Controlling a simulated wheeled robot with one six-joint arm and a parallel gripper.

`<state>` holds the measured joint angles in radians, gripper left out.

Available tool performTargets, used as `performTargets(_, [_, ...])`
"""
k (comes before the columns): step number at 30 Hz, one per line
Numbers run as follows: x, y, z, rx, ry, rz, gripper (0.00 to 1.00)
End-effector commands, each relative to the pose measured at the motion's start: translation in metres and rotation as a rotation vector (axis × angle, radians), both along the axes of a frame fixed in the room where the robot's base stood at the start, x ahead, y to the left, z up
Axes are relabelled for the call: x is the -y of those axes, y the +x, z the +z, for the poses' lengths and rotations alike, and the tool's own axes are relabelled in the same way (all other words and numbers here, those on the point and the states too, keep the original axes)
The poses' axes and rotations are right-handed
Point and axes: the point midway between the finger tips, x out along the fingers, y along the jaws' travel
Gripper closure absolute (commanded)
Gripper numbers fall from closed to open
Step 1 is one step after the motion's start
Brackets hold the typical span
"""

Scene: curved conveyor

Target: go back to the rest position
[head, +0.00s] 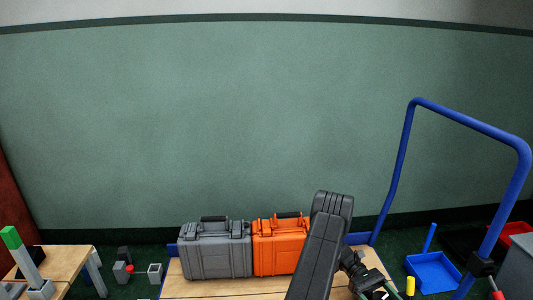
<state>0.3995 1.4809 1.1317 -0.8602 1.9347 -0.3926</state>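My arm rises from the bottom edge in the head view, its dark links standing in front of the wooden top of a blue-handled cart. My gripper (376,287) seems to be the small black part low beside the arm, partly cut by the bottom edge. Its fingers are too small and hidden to tell whether they are open or shut, or hold anything.
A grey case (215,262) and an orange case (279,255) stand side by side on the cart top (222,287), left of my arm. The blue handle (470,123) rises at right. A blue tray (433,272) lies on the floor. A wooden table (62,265) stands left.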

Motion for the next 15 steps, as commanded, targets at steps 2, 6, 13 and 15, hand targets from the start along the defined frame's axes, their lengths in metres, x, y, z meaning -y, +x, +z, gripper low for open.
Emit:
performTargets(2, [0.0, 0.0, 0.0, 0.0, 0.0, 0.0, 0.22])
performTargets(6, [0.0, 0.0, 0.0, 0.0, 0.0, -0.004, 0.22])
performTargets(13, [0.0, 0.0, 0.021, 0.002, -0.001, -0.042, 0.22])
performTargets(15, [0.0, 0.0, 0.034, 0.002, -0.001, -0.041, 0.22])
